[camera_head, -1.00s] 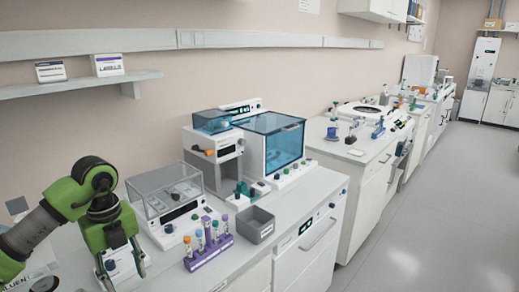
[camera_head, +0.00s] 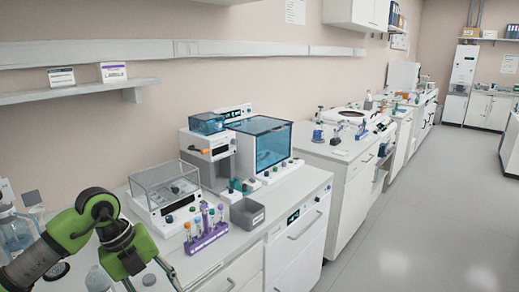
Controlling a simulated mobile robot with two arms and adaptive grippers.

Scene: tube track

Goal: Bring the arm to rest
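My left arm's gripper (camera_head: 152,282) is low at the left of the head view, in front of the white bench. Its fingers are spread apart with nothing seen between them, and the tips are close to the lower picture edge. It is left of and nearer than a purple rack (camera_head: 207,243) of capped tubes, and apart from it. The green and dark arm bends at a raised joint above the bench. My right gripper is not in view.
A balance with a clear cover (camera_head: 165,185), a grey bin (camera_head: 247,214) and a blue-windowed machine (camera_head: 272,148) stand on the bench. Glass bottles (camera_head: 15,232) are behind the arm at the left. The floor (camera_head: 420,220) at right is clear.

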